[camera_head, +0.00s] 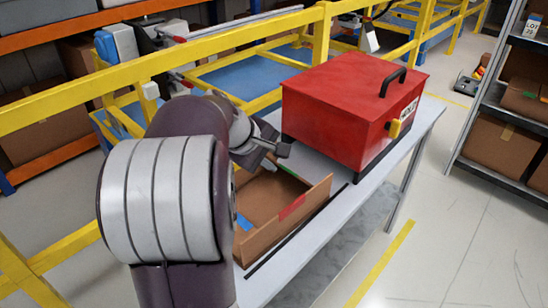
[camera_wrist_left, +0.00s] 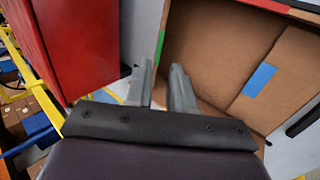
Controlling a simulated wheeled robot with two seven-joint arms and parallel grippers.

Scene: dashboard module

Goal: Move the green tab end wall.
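An open cardboard box (camera_head: 262,200) lies on the table. Its end wall (camera_head: 286,180) toward the red case carries a green tab (camera_head: 291,175). In the left wrist view the green tab (camera_wrist_left: 160,46) shows on that wall, seen nearly edge-on. My left gripper (camera_head: 276,158) is at this end wall. In the wrist view its two fingers (camera_wrist_left: 162,68) are apart, and the wall's edge runs down toward the gap between them. I cannot tell whether either finger touches it. My right gripper is not in view.
A red case (camera_head: 335,115) with a black handle stands on the table (camera_head: 425,112) just beyond the box. The box also bears a red tab (camera_head: 291,208) and a blue tab (camera_head: 244,222). Yellow rails (camera_head: 180,58) run behind. A shelf (camera_head: 500,130) stands at right.

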